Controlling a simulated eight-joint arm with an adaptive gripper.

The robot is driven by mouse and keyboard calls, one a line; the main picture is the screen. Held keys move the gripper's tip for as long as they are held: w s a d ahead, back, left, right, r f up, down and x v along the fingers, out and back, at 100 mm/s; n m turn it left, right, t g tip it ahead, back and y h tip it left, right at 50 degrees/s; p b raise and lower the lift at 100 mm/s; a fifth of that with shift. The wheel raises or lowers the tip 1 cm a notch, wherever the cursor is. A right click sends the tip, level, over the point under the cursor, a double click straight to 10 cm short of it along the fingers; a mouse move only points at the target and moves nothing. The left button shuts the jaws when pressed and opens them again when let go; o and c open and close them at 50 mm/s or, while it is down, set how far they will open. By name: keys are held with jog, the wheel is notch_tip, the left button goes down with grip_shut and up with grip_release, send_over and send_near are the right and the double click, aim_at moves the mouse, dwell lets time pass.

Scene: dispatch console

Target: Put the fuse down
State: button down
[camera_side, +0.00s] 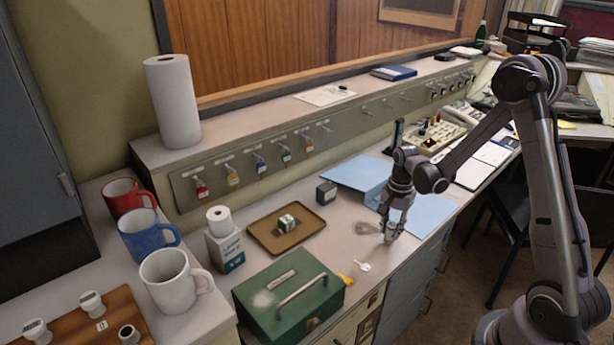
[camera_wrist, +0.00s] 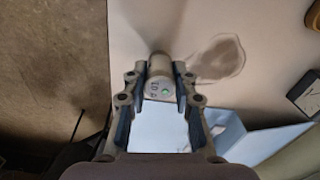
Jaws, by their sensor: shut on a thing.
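My gripper (camera_side: 391,232) points down over the counter near its front edge. It is shut on the fuse (camera_wrist: 160,68), a pale cylinder with small dark marks and a green dot on its end. In the wrist view the fuse sits between the two fingers of my gripper (camera_wrist: 160,85). In the side view only a little of the fuse shows below the fingers; I cannot tell whether it touches the counter (camera_side: 345,262).
A brown ring stain (camera_side: 366,228) lies left of my gripper. Blue folders (camera_side: 355,174) lie behind. A white tag (camera_side: 362,267), a yellow key (camera_side: 345,280) and a green cash box (camera_side: 265,293) are front left. A wooden board (camera_side: 65,325) holds similar white fuses.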

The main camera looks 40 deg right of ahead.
aim_at(392, 225)
jog(key=shift+f, duration=0.25)
jog(key=shift+f, duration=0.1)
jog(key=c, duration=1.1)
grip_release()
jog(key=shift+o, duration=0.2)
notch_tip(392, 225, up, 12)
jog(key=s+a+r+n+t, duration=0.3)
jog(key=s+a+r+n, duration=0.1)
jog(key=a+n, duration=0.4)
jog(key=s+a+r+n+t, duration=0.4)
jog(key=a+n, duration=0.4)
jog(key=a, duration=0.1)
jog(key=shift+s+r, duration=0.3)
jog(key=shift+s, duration=0.05)
